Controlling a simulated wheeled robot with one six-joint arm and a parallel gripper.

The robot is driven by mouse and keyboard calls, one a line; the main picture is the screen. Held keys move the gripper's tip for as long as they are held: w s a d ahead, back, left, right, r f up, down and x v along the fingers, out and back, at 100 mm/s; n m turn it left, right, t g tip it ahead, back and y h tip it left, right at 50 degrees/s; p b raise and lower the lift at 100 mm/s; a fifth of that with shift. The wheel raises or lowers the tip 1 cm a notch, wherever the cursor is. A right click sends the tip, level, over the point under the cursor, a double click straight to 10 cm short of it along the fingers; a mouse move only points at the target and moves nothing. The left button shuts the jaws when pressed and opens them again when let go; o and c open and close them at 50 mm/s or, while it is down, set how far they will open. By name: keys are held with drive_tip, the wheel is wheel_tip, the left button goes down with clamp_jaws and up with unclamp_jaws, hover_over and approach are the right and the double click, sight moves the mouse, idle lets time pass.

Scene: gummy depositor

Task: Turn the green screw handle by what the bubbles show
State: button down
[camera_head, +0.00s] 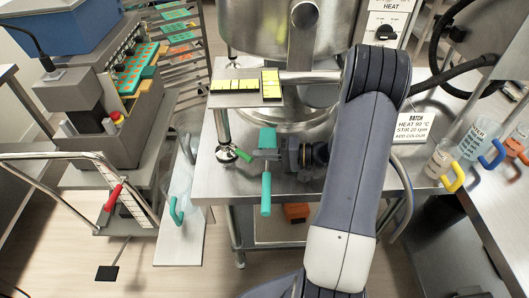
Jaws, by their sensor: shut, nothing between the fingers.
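The green screw handle (243,155) is a small bar on a levelling screw (228,152) under the left side of the steel kettle. My gripper (257,153) comes in from the right, shut and empty, with its tips just right of the handle. I cannot tell whether they touch it. Two yellow bubble levels sit on the plate above: a long one (236,85) lying left to right, and a shorter one (270,83) at right angles to it. Dark marks show on both, but the bubbles are too small to read.
A teal scraper-like tool (266,193) lies by the table edge, partly behind my gripper. The kettle (260,28) stands above. My arm hides the table's middle right. Jugs (476,137) stand at right, a depositor machine (100,110) at left.

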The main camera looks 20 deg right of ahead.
drive_tip(key=shift+s+a+f+b, duration=0.2)
drive_tip(key=shift+s+a+b, duration=0.45)
drive_tip(key=shift+b, duration=0.5)
drive_tip(key=shift+a+r, duration=0.15)
drive_tip(key=shift+a, duration=0.15)
drive_tip(key=shift+w+d, duration=0.1)
